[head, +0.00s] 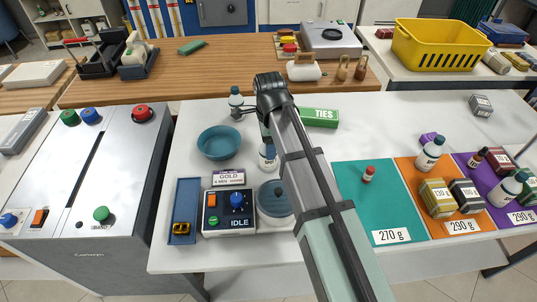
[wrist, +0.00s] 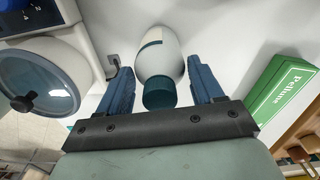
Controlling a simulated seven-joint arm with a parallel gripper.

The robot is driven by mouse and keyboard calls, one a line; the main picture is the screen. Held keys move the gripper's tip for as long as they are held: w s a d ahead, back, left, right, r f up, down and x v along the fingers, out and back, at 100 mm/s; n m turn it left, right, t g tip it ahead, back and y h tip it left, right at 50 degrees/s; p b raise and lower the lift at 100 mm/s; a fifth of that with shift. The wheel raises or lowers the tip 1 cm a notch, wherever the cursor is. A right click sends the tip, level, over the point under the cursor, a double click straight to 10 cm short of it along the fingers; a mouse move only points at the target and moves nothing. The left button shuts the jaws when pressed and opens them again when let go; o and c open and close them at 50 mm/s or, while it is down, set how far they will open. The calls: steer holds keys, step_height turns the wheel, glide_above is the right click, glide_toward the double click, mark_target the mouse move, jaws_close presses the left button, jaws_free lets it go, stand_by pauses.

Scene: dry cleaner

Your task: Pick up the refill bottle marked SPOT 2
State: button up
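A white bottle (wrist: 158,58) with a teal cap (wrist: 159,94) stands between the two blue fingers of my gripper (wrist: 160,65) in the wrist view, cap toward the palm. In the head view this bottle (head: 268,159) stands on the white table, partly hidden by my arm and gripper (head: 266,136). Similar white bottles stand at the back left (head: 235,98), on the orange mat (head: 430,154) and on the purple mat (head: 509,186). No SPOT marking is readable on any of them.
A lidded round pot (head: 273,201) stands close in front of the bottle, beside the IDLE control box (head: 229,214). A teal bowl (head: 219,143) is to the left. Weight-labelled mats fill the right side.

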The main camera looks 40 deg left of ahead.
jaws_close()
stand_by(0.4)
